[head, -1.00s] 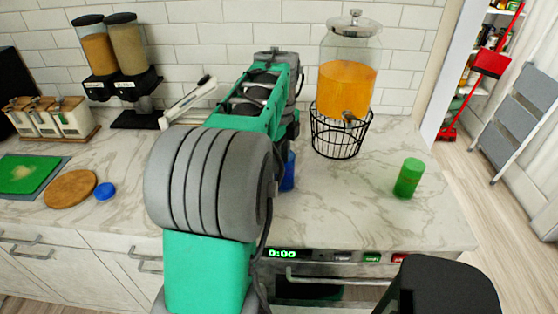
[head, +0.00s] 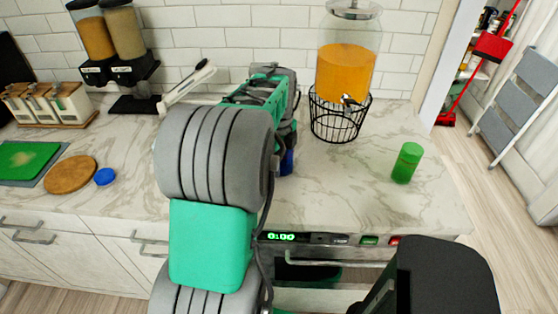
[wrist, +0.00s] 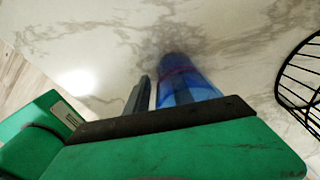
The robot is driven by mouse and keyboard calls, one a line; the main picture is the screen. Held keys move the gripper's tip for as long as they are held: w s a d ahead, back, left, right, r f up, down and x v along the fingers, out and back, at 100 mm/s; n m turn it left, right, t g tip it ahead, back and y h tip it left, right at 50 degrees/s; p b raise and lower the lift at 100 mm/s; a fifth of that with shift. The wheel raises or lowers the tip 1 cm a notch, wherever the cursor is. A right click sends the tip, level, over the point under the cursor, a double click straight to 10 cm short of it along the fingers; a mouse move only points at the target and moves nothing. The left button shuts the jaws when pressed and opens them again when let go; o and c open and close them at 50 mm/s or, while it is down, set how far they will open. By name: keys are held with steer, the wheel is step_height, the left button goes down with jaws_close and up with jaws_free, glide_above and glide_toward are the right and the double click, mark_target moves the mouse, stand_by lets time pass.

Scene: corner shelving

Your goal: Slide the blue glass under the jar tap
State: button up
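The blue glass (head: 287,163) stands on the marble counter, mostly hidden behind my arm in the head view. In the wrist view the blue glass (wrist: 188,78) is see-through and close to my gripper (wrist: 158,92). One dark finger is just left of the glass; a dark shape, perhaps the other finger, shows through it. Contact and finger opening are unclear. The glass jar (head: 346,68) holds orange drink and sits in a black wire stand (head: 335,127), right of the glass. Its tap (head: 348,100) faces the counter front.
The wire stand's edge (wrist: 283,88) shows at the right of the wrist view. Counter between the glass and the shaker is clear.

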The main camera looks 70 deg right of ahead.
steer(key=shift+c, duration=0.5)
jaws_close()
stand_by(0.8)
